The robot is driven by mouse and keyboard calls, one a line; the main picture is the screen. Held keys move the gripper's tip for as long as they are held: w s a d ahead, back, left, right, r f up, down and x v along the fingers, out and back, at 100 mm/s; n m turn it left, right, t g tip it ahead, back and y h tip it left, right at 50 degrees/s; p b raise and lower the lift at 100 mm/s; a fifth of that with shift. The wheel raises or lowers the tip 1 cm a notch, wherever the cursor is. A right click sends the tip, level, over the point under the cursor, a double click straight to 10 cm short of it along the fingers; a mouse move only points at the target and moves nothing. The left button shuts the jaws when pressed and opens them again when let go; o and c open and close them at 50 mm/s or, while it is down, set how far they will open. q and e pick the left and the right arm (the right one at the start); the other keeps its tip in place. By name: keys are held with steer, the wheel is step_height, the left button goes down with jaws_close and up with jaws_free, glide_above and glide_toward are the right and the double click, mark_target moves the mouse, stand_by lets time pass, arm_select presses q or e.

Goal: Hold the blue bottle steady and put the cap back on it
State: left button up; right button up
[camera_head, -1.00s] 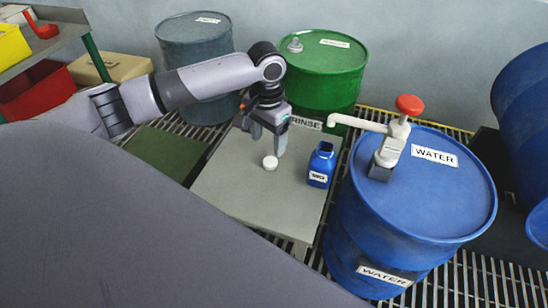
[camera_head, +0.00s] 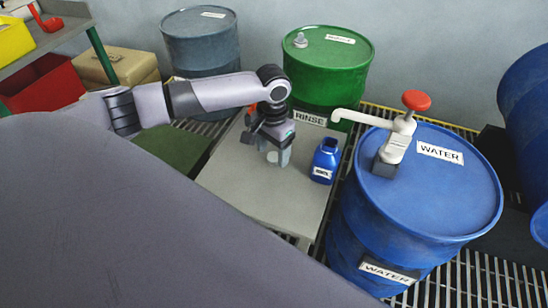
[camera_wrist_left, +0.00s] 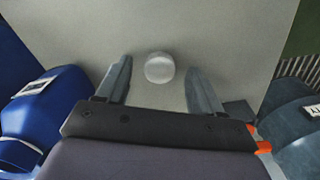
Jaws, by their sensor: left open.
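The blue bottle (camera_head: 325,161) stands upright and open-topped on the grey table, right of my left gripper (camera_head: 278,160). The white cap (camera_head: 272,158) lies on the table, partly hidden by the gripper's fingers in the head view. In the left wrist view the cap (camera_wrist_left: 159,68) sits between and a little beyond the two open fingers of my left gripper (camera_wrist_left: 158,72), with a gap on both sides. The blue bottle (camera_wrist_left: 45,115) is at the left of that view. My right gripper is not in view.
The grey table (camera_head: 270,203) has free room in front of the cap. A blue water drum (camera_head: 430,205) with a white pump (camera_head: 397,140) stands close right of the bottle. A green drum (camera_head: 325,75) and a grey drum (camera_head: 203,50) stand behind.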

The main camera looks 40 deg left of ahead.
mark_target(273, 158)
arm_select(q)
steer(key=shift+f, duration=0.7)
steer(key=c, duration=1.1)
step_height(273, 158, up, 20)
steer(key=p, duration=0.2)
